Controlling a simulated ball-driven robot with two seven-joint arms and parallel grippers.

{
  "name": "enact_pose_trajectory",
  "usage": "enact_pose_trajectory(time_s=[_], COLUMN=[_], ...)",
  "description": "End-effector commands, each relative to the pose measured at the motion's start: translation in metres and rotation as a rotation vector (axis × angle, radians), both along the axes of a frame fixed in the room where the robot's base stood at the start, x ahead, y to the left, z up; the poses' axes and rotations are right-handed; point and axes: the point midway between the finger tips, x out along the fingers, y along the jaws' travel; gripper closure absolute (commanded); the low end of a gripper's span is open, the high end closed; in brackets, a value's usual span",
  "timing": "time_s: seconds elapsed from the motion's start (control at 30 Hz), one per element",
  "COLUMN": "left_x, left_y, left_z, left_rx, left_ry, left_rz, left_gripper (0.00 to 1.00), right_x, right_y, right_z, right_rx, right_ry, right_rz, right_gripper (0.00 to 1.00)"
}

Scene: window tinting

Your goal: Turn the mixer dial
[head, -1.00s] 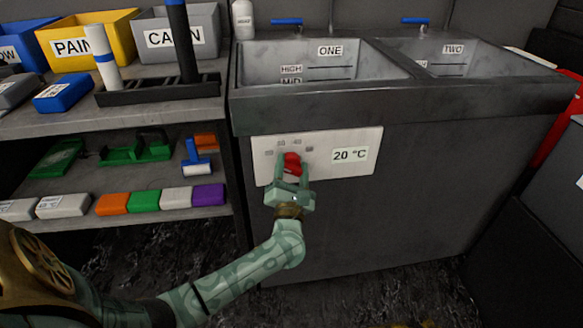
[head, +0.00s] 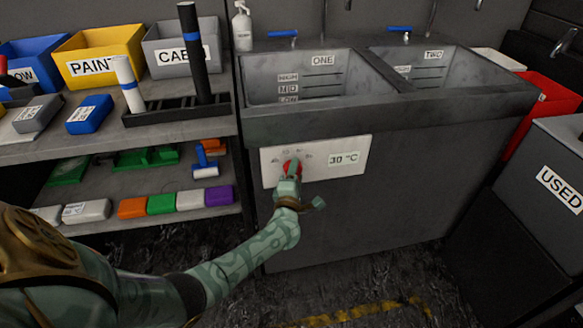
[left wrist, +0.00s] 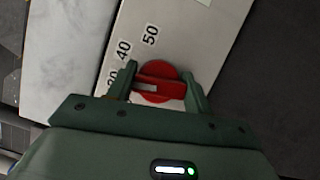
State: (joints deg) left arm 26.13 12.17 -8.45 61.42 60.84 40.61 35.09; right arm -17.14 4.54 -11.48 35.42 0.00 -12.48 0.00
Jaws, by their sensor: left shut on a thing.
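The red mixer dial (head: 291,167) sits on a white panel (head: 330,165) on the front of the sink unit. The display (head: 344,159) on the panel reads 30 °C. My left gripper (head: 289,175) is at the dial and partly covers it. In the left wrist view the dial (left wrist: 158,84) lies between the two fingers of my left gripper (left wrist: 160,85), which is shut on it. The printed numbers 40 and 50 (left wrist: 149,36) show beside it, with another number partly hidden. My right gripper is not in view.
Sinks ONE (head: 310,85) and TWO (head: 425,70) are above the panel. A shelf with bins and rollers stands at the left. A grey bin marked USED (head: 545,170) and a red container (head: 540,105) are at the right. Dark floor lies in front.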

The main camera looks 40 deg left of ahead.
Motion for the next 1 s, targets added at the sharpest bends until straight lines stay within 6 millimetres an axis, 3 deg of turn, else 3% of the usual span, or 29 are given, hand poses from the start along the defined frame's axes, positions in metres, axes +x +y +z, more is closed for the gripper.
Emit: enact_pose_trajectory(time_s=[0.1,0.4,1.0], left_x=[-0.001,-0.001,-0.001], left_y=[-0.002,-0.002,-0.002], left_z=[0.005,0.001,-0.005], left_rx=[0.066,0.22,0.341], left_ry=[0.082,0.264,0.406], left_rz=[0.0,-0.004,-0.005], left_gripper=[0.72,0.72,0.72], right_x=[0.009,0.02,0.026], right_y=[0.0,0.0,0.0], right_z=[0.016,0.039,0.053], right_rx=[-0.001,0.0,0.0], right_ry=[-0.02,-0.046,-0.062], right_rz=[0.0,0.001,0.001], right_gripper=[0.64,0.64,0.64])
